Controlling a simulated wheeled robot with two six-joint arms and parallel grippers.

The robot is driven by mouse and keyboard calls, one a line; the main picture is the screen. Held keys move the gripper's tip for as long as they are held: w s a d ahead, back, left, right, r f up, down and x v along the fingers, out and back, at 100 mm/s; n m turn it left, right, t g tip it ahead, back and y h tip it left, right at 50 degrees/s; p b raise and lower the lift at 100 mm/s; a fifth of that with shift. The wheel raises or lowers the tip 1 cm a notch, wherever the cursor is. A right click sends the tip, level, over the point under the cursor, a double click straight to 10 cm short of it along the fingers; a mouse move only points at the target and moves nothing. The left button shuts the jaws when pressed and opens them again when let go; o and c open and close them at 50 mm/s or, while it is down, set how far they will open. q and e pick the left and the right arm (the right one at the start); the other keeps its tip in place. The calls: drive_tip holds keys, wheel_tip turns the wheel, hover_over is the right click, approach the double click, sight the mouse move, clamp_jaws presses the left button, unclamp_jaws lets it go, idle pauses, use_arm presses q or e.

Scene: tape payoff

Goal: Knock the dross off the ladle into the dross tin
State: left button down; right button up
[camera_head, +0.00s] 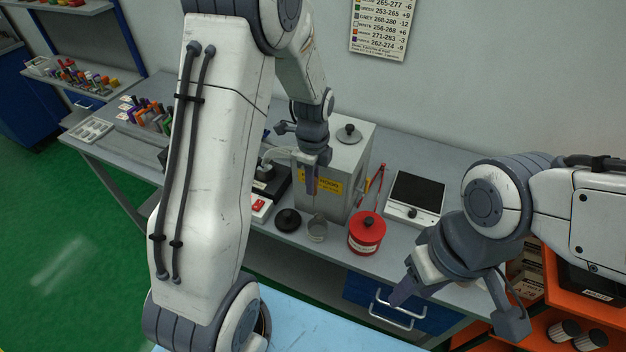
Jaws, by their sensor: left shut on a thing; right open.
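My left gripper (314,182) is shut on the ladle (317,206), in front of the grey furnace box. The ladle's thin shaft hangs down from the fingers. A small open grey metal tin (317,229) stands right below it and looks like the dross tin. The ladle's lower end is at or just above the tin's rim; I cannot tell if it touches. Any dross is too small to see. A black lid (288,220) with a knob lies left of the tin. My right gripper (456,304) is open and empty, in front of the bench at the right.
A red lidded can (367,233) stands close right of the tin. The furnace box (342,178) is behind, with red-handled tongs (372,187) beside it. A dark-topped plate (417,193) is further right. An orange rack (555,292) is at right.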

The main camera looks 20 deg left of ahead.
use_arm(q)
wheel_tip(320, 180, down, 3)
drive_tip(key=shift+r+b, duration=0.2)
drive_tip(key=shift+b, duration=0.7)
drive_tip(key=shift+f+b, duration=1.2)
drive_tip(key=shift+f, duration=0.75)
drive_tip(key=shift+f+b, duration=0.5)
drive_tip(key=shift+f, duration=0.2)
drive_tip(key=shift+r, duration=0.1)
drive_tip(key=shift+r+p, duration=4.05)
drive_tip(key=shift+r, duration=0.5)
drive_tip(key=shift+f, duration=0.15)
